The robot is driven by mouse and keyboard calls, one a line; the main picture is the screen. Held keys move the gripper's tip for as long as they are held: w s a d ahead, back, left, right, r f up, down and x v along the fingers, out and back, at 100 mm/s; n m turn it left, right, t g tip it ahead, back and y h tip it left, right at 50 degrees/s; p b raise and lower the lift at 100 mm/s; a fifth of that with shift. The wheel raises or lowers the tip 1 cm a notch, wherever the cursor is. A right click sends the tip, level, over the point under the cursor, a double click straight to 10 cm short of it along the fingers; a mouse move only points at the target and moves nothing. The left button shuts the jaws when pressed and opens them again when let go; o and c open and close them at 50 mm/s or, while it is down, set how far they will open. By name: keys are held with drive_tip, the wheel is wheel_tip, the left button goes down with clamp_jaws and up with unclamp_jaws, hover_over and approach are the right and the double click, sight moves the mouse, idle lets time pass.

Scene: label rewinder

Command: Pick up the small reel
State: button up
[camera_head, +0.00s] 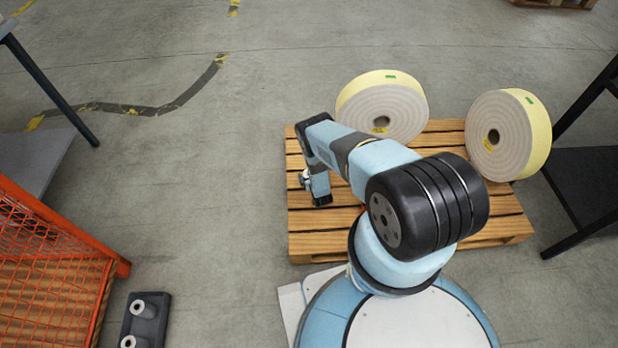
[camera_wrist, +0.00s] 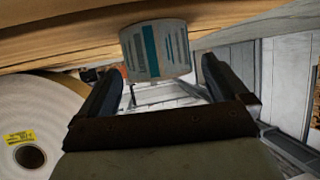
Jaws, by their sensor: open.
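In the wrist view, a small reel (camera_wrist: 155,50) with printed white labels and a teal stripe lies against a wooden surface (camera_wrist: 60,45) at the top of the picture. My gripper (camera_wrist: 164,68) is open. Its two dark fingers point toward the reel, one to each side in the picture, with nothing held between them. Whether they are level with the reel I cannot tell. In the head view, my arm bends down over the left side of the pallet (camera_head: 305,243); the fingers and the small reel cannot be made out there.
Two large cream reels (camera_head: 392,110) (camera_head: 515,135) stand on the pallet's back and right. An orange mesh guard (camera_head: 50,255) and a dark holder with small white rolls (camera_head: 143,309) are at lower left. Dark-legged tables flank both sides. Floor left of the pallet is clear.

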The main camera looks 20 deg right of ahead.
drive_tip(key=shift+w+f, duration=0.1)
drive_tip(key=shift+w, duration=0.05)
drive_tip(key=shift+c, duration=0.4)
drive_tip(key=c, duration=1.1)
